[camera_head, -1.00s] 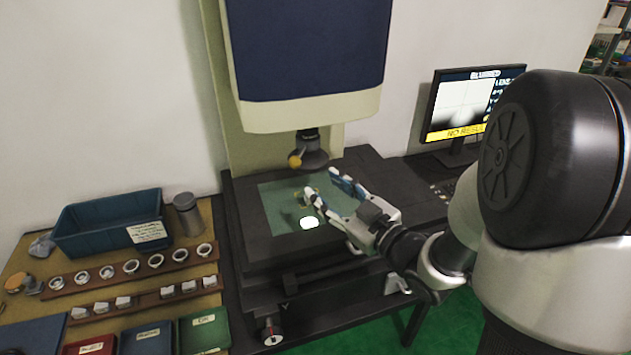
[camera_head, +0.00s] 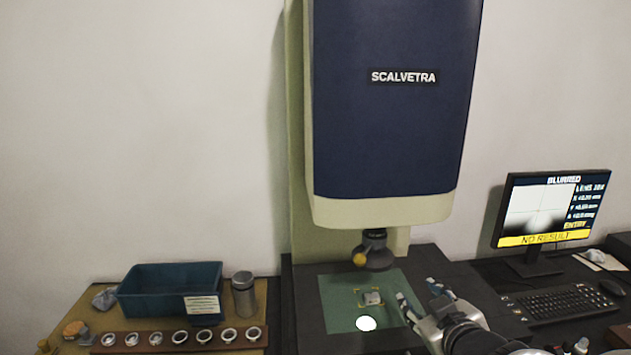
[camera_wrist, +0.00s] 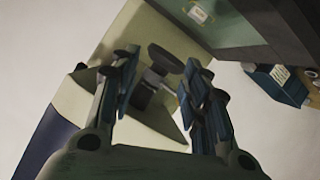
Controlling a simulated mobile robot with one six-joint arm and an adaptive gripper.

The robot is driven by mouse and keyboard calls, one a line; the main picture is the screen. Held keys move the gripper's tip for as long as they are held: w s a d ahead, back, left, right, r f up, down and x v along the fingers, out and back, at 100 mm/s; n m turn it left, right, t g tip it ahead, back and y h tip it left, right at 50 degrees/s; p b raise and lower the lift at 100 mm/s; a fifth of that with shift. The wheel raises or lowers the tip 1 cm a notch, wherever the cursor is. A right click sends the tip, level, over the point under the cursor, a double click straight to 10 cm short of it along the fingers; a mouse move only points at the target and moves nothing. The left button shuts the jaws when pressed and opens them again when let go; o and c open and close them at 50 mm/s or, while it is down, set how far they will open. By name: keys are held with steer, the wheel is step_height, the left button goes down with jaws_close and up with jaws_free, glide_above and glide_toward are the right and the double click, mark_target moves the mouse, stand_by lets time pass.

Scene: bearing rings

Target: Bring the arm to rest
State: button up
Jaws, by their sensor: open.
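My gripper (camera_head: 418,304) is over the right side of the green stage plate (camera_head: 338,296) of the measuring machine (camera_head: 390,110), low in the head view. Its fingers are apart with nothing between them. In the wrist view my gripper (camera_wrist: 160,95) also shows its two blue-padded fingers spread. Beyond them is the machine's lens unit (camera_wrist: 164,60). A small pale part (camera_head: 371,298) sits on the stage plate, left of my fingers. A bright light spot lies beside it.
The lens unit (camera_head: 374,252) hangs above the stage. A monitor (camera_head: 552,210) reading "NO RESULT" and a keyboard (camera_head: 560,302) stand right. A blue bin (camera_head: 170,286), a metal canister (camera_head: 244,294) and a rack of rings (camera_head: 160,341) stand left.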

steer(key=s+a+f+m+g, duration=0.1)
steer(key=s+a+m+g, duration=0.1)
steer(key=s, duration=1)
steer(key=s+a+m+g, duration=0.3)
steer(key=s+g, duration=0.4)
steer(key=s, duration=0.6)
steer(key=shift+s+a+f, duration=0.15)
steer(key=shift+a+f, duration=0.2)
steer(key=shift+a, duration=0.4)
steer(key=shift+d, duration=0.1)
steer(key=shift+c, duration=1.2)
steer(key=shift+d, duration=0.1)
